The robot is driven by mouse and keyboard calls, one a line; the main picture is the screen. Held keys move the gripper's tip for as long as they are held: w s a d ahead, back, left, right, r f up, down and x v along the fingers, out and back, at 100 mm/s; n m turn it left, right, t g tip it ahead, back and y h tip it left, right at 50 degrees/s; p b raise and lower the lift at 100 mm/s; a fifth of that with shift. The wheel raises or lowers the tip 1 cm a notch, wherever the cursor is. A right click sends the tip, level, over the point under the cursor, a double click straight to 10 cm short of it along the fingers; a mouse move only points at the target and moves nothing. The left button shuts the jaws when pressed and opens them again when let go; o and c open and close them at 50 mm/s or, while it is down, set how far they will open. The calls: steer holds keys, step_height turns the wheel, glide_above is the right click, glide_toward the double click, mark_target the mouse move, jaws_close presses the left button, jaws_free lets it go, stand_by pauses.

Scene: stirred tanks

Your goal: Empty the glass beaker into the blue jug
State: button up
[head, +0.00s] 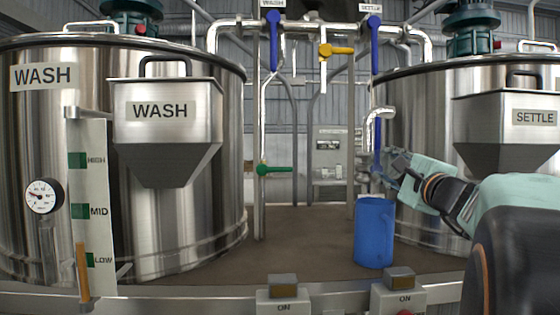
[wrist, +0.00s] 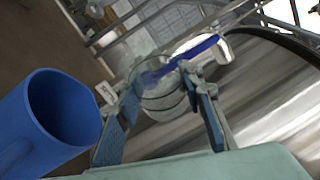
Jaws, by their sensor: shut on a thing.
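The blue jug (head: 375,235) stands upright on the brown surface right of centre in the head view. In the wrist view the jug (wrist: 30,125) is at the lower left, its open mouth showing and its inside dark. My gripper (head: 388,178) is just above the jug's rim and slightly to its right. In the wrist view my gripper (wrist: 160,98) is shut on the clear glass beaker (wrist: 165,92), which shows between the blue finger pads. The beaker is beside the jug there, apart from it. Its contents and exact tilt are hard to tell.
The steel settle tank (head: 420,110) stands close behind my arm; the wash tank (head: 215,110) is at left. Pipes with a blue valve handle (head: 274,40) and a green one (head: 275,170) rise between. A front rail carries an ON box (head: 283,298). Brown surface left of the jug is clear.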

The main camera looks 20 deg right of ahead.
steer(key=shift+d+r+m+g+p, duration=0.15)
steer(key=shift+m+g+p, duration=0.65)
steer(key=shift+p, duration=2.75)
steer(key=shift+d+r+m+g+p, duration=0.15)
steer(key=shift+m+p, duration=1.15)
steer(key=shift+p, duration=2.25)
steer(key=m+p, duration=0.1)
steer(key=p, duration=0.5)
steer(key=m+g+p, duration=0.1)
steer(key=m+p, duration=0.1)
steer(key=p, duration=0.4)
steer(key=m+g+y+p, duration=0.1)
steer(key=p, duration=0.6)
steer(key=shift+a+m, duration=0.3)
steer(key=shift+g+p, duration=0.25)
steer(key=shift+p, duration=0.25)
steer(key=p, duration=0.1)
steer(key=m+p, duration=0.1)
steer(key=p, duration=0.1)
steer(key=shift+a+r+m+y, duration=0.2)
steer(key=shift+a+m+y, duration=0.1)
steer(key=shift+y, duration=0.1)
steer(key=shift+s+f+g, duration=0.1)
steer(key=shift+f+g, duration=0.05)
steer(key=shift+g, duration=0.15)
steer(key=shift+s+a+r+m+g+y, duration=0.15)
steer(key=shift+a+m+g+y, duration=0.3)
steer(key=shift+m+y, duration=0.5)
steer(key=shift+m, duration=0.25)
